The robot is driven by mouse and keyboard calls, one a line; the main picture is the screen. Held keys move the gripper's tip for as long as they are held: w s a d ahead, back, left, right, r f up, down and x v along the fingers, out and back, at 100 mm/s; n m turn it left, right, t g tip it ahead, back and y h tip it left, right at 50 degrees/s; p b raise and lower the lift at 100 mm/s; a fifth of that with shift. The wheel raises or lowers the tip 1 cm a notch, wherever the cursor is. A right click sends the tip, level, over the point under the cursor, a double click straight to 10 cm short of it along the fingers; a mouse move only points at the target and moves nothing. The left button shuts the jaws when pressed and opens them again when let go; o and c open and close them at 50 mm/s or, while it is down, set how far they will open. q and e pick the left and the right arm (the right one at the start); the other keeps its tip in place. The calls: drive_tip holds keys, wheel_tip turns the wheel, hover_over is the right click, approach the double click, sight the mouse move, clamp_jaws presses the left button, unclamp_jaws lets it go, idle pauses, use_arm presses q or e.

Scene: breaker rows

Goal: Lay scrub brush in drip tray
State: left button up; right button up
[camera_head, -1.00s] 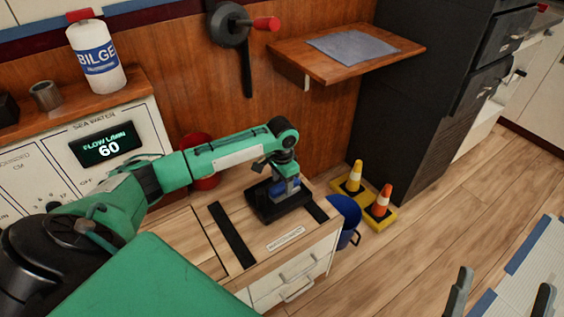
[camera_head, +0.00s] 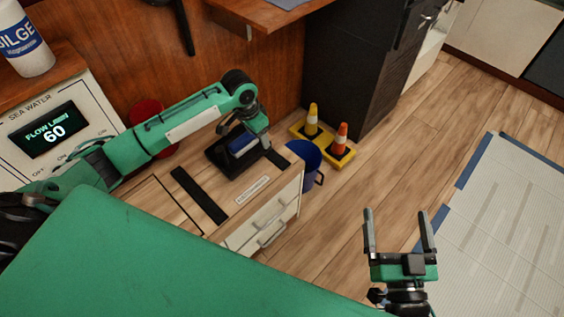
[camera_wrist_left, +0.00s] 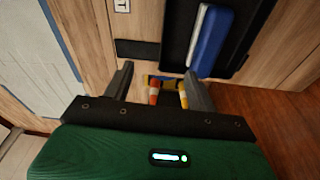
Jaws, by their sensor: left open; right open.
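A blue scrub brush (camera_head: 243,146) with a white strip along one side lies in the black drip tray (camera_head: 215,161) on the wooden counter top. In the left wrist view the brush (camera_wrist_left: 214,40) is inside the tray (camera_wrist_left: 177,38), towards its right part. My left gripper (camera_head: 264,148) is at the tray's right side; my arm hides part of the tray and brush in the head view. Its fingers (camera_wrist_left: 158,75) are apart with nothing between them, one close to the brush's end. My right gripper (camera_head: 400,228) is open and empty above the floor.
A blue mug-like bucket (camera_head: 305,164) stands beside the drawer unit (camera_head: 272,215). A red container (camera_head: 147,118) is behind my left arm. A wooden shelf (camera_head: 268,14) juts from the wall.

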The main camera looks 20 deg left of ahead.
use_arm(q)
drive_tip(key=s+d+f+t+h, duration=0.1)
drive_tip(key=s+d+t+h, duration=0.3)
drive_tip(key=d, duration=0.7)
drive_tip(key=s+d+f+t+h, duration=0.1)
drive_tip(key=s+d+t+h, duration=0.2)
drive_tip(key=s+d, duration=0.5)
drive_tip(key=s+r+n+t, duration=0.1)
drive_tip(key=s+r+t, duration=0.3)
drive_tip(key=r, duration=0.3)
drive_tip(key=s+r+n+t+y, duration=0.1)
drive_tip(key=s+r+n+t, duration=0.1)
drive_tip(key=s+r+t, duration=0.2)
wheel_tip(320, 180, up, 4)
drive_tip(key=shift+s+d+r+t, duration=0.15)
drive_tip(key=shift+d+r+t, duration=0.05)
drive_tip(key=shift+t, duration=0.8)
